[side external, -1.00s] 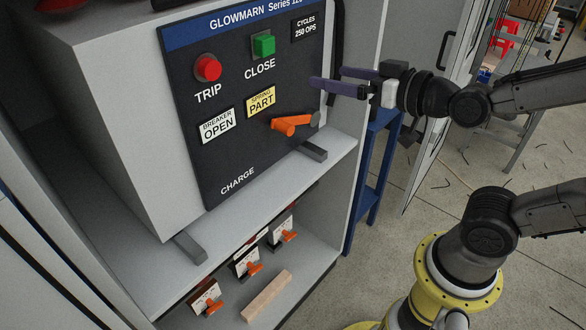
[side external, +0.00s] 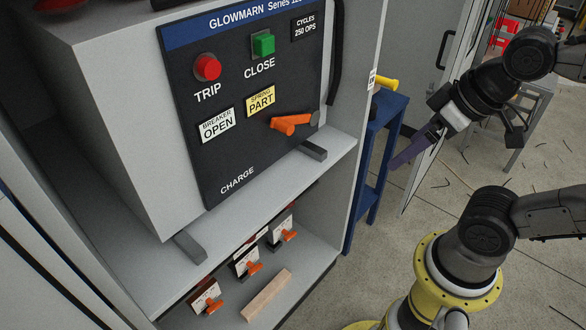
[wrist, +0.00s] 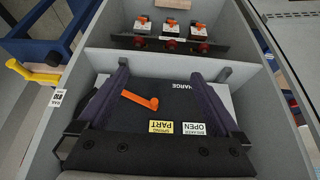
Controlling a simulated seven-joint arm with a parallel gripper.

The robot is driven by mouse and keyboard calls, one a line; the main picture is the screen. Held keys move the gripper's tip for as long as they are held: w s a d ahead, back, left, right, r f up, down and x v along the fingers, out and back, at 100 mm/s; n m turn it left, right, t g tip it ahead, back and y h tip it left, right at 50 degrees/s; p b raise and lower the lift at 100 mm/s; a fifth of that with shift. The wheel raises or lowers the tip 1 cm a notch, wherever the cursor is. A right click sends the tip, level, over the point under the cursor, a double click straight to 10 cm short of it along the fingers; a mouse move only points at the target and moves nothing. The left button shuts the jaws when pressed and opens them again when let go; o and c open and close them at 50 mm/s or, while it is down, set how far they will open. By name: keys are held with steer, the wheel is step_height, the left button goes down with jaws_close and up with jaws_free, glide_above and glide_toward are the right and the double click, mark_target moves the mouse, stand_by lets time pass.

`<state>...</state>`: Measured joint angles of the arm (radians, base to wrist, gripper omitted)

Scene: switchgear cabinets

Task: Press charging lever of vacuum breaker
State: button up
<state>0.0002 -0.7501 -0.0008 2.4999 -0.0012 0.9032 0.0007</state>
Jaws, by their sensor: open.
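The vacuum breaker's black front panel (side external: 245,155) fills the upper part of the cabinet in the side view. Its orange charging lever (side external: 290,124) sticks out at the panel's right side, above the word CHARGE. The yellow label (side external: 261,101) reads SPRING PART and the white label (side external: 217,126) reads BREAKER OPEN. My gripper (side external: 396,163) is outside the cabinet, to the right of the panel, its purple fingers slanting down and left. In the wrist view, which shows the panel upside down, my gripper (wrist: 158,74) is open and empty. The lever (wrist: 140,100) appears between its fingers, apart from them.
A red TRIP button (side external: 207,68) and a green CLOSE button (side external: 263,45) sit above the labels. Several small orange-handled switches (side external: 254,267) and a wooden block (side external: 266,295) are on the lower shelf. A blue stand (side external: 370,150) with a yellow-handled item (side external: 384,82) is beside the cabinet.

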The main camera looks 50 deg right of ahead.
steer(key=shift+c, duration=1.1)
steer(key=shift+r, duration=0.2)
steer(key=shift+c, duration=1.4)
steer(key=w+r, duration=0.1)
steer(key=r, duration=0.1)
steer(key=w+r, duration=0.1)
steer(key=r, duration=0.1)
steer(key=w+r, duration=0.1)
steer(key=w, duration=0.1)
steer(key=shift+a+r, duration=0.15)
steer(key=shift+r, duration=0.25)
steer(key=c, duration=0.7)
steer(key=w+r, duration=0.1)
steer(key=w, duration=0.1)
steer(key=w+r, duration=0.2)
steer(key=w, duration=0.1)
steer(key=w+r, duration=0.1)
steer(key=w, duration=0.1)
steer(key=shift+w+r, duration=0.15)
steer(key=shift+r, duration=0.25)
jaws_close()
steer(key=w+d+f+g, duration=0.1)
steer(key=w+f+g, duration=0.1)
steer(key=w, duration=1.2)
steer(key=shift+w+d+f+y, duration=0.2)
steer(key=shift+d+f+y, duration=0.1)
steer(key=shift+f, duration=0.15)
